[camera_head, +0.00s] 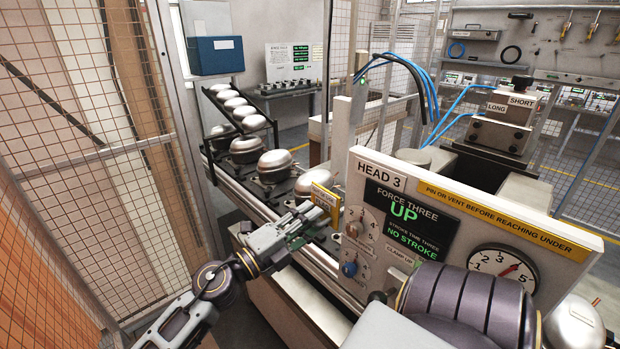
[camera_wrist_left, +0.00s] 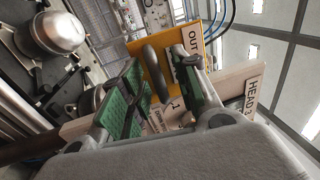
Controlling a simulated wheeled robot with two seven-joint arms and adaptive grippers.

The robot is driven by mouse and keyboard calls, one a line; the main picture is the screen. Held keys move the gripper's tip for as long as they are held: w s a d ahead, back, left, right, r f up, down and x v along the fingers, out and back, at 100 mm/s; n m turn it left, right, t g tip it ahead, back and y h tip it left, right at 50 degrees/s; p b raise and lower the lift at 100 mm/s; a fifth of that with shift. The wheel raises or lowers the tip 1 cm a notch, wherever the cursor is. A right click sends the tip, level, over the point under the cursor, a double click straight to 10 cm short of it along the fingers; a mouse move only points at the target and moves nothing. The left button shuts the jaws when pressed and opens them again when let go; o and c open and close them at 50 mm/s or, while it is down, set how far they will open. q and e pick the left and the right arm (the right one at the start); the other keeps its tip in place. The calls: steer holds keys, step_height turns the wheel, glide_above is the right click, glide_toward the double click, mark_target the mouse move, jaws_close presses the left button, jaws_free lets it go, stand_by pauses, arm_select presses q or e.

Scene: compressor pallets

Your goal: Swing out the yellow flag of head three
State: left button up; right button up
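The yellow flag (camera_head: 326,202) stands at the left edge of the head three panel (camera_head: 470,215), above the line of silver domed compressors. In the left wrist view the flag (camera_wrist_left: 188,42) is a yellow plate with the letters "OUT" partly covered by a finger. A dark grey bar (camera_wrist_left: 156,72), looking like its handle, stands in front of the plate. My left gripper (camera_head: 303,217) is close to the flag. In the wrist view its green-padded fingers (camera_wrist_left: 160,92) are apart, with the bar between them; contact cannot be told. My right gripper is not in view.
The panel carries knobs, a round gauge (camera_head: 502,270) and green text "UP" and "NO STROKE". Compressors (camera_head: 275,164) sit on the conveyor to the left. Mesh fencing (camera_head: 85,130) stands at the left. Blue hoses (camera_head: 430,85) hang behind the panel.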

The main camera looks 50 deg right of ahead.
arm_select(q)
steer(key=v, duration=1.1)
steer(key=shift+a, duration=0.15)
stand_by(0.8)
